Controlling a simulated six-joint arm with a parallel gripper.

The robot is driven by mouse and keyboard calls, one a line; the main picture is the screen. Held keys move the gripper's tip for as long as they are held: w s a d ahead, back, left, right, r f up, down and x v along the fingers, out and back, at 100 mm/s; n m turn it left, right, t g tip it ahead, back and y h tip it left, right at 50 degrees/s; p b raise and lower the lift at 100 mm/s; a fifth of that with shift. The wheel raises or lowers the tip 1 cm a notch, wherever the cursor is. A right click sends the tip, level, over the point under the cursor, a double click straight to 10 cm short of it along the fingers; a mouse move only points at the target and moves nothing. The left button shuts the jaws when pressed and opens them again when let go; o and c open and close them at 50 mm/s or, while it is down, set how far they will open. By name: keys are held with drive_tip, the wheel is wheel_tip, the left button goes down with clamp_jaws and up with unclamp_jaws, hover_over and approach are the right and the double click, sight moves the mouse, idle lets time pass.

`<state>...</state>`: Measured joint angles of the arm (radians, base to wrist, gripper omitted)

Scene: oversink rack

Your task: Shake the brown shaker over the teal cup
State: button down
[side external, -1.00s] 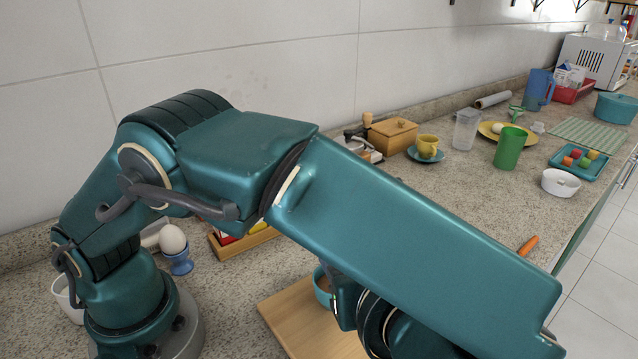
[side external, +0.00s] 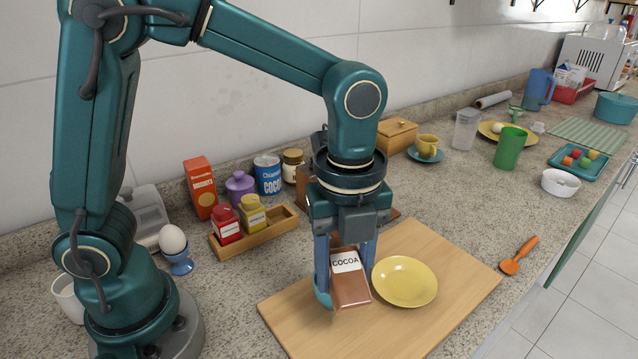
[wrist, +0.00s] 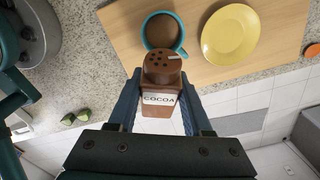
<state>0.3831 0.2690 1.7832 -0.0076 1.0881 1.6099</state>
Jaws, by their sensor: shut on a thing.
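The brown shaker (side external: 350,290), with a white COCOA label, is tilted between the fingers of my gripper (side external: 346,272), which is shut on it over the wooden board. In the wrist view, my gripper (wrist: 162,88) holds the shaker (wrist: 162,76), and its dark cap with holes faces the camera. The teal cup (side external: 322,291) stands on the board, mostly hidden behind a finger and the shaker. In the wrist view the teal cup (wrist: 147,24) holds something brown, and the shaker's cap overlaps its near rim. I see no falling powder.
A yellow plate (side external: 404,281) lies on the wooden board (side external: 440,262) right beside the shaker. A wooden tray (side external: 262,233) with red and yellow containers and an egg in a blue egg cup (side external: 180,262) are to the left. An orange spoon (side external: 512,264) lies at right.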

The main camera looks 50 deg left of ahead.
drive_tip(key=h, duration=0.1)
drive_tip(key=g+h, duration=0.1)
drive_tip(key=h, duration=0.1)
drive_tip(key=shift+a+f, duration=0.25)
drive_tip(key=shift+f, duration=0.1)
drive_tip(key=g+h, duration=0.1)
drive_tip(key=h, duration=0.1)
drive_tip(key=g+h, duration=0.1)
drive_tip(key=h, duration=0.1)
drive_tip(key=shift+w+r, duration=0.1)
drive_tip(key=shift+r, duration=0.2)
drive_tip(key=shift+r, duration=0.85)
drive_tip(key=shift+f, duration=0.85)
idle(0.5)
